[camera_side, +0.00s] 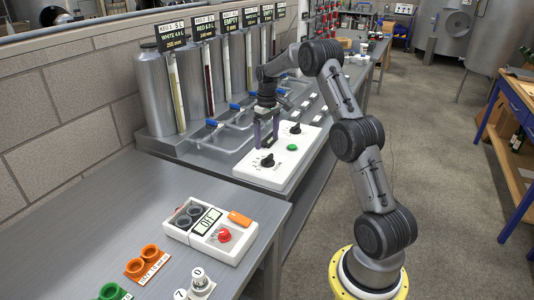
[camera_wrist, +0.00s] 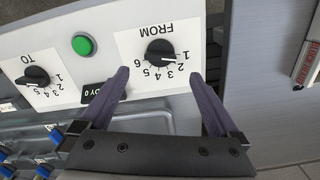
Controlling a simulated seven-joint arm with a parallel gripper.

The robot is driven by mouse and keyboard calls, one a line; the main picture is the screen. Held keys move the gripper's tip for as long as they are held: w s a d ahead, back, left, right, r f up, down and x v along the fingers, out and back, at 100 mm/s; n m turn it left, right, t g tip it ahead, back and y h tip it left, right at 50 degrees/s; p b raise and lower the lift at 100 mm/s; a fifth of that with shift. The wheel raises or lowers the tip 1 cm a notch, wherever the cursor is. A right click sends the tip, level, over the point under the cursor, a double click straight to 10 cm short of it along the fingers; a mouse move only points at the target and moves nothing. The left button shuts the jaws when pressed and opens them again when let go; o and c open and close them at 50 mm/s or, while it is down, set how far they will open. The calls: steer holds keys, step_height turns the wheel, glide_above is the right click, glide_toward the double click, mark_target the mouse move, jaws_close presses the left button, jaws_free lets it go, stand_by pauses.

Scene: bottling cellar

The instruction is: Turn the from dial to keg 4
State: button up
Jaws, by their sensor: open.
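The FROM dial (camera_wrist: 160,52) is a black knob on a white plate, with numbers 1 to 6 around it, upside down in the wrist view. Its pointer appears to lie towards 1. In the side view it is the nearer dial (camera_side: 267,160) on the white panel (camera_side: 252,174). My gripper (camera_wrist: 160,73) is open and empty, its two purple fingers apart on the near side of the dial in the wrist view. In the side view my gripper (camera_side: 266,143) hangs above the panel beside the dial. I cannot tell its exact height.
The TO dial (camera_wrist: 37,76) and a green button (camera_wrist: 83,45) share the panel. Blue-handled valves (camera_side: 212,123) and steel kegs (camera_side: 152,88) with level tubes stand behind. A control box (camera_side: 200,235) sits on the nearer table.

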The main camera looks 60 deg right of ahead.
mark_target(268, 160)
step_height(268, 160, down, 6)
steer(key=shift+f, duration=0.25)
steer(key=c, duration=1.4)
